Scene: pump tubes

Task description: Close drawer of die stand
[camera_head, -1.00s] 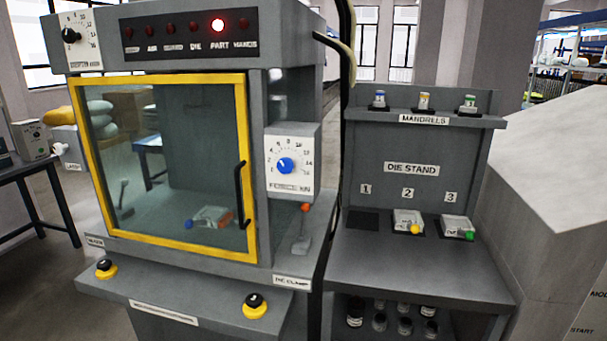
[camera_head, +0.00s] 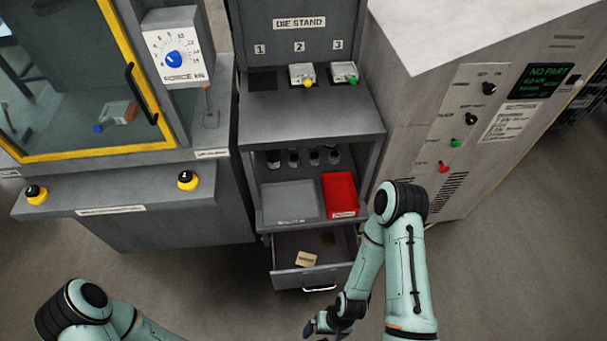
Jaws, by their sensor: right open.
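The die stand (camera_head: 308,120) stands in the middle, with its label and numbers 1, 2 and 3 on the upper panel. Its grey drawer (camera_head: 330,277) at the bottom is pulled out, with a tan tag (camera_head: 306,258) and a small dark brownish item inside. A silver handle (camera_head: 320,288) is on the drawer front. My right gripper (camera_head: 312,328) is open, just below and in front of the handle, apart from it in the picture. It is small and partly cut by the bottom edge. My left arm shows at the lower left; its gripper is out of view.
A grey tray (camera_head: 290,203) and a red bin (camera_head: 340,194) sit on the shelf above the drawer. The press (camera_head: 165,225) stands left, and a large grey cabinet (camera_head: 480,130) with knobs stands right. Floor is clear before the drawer.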

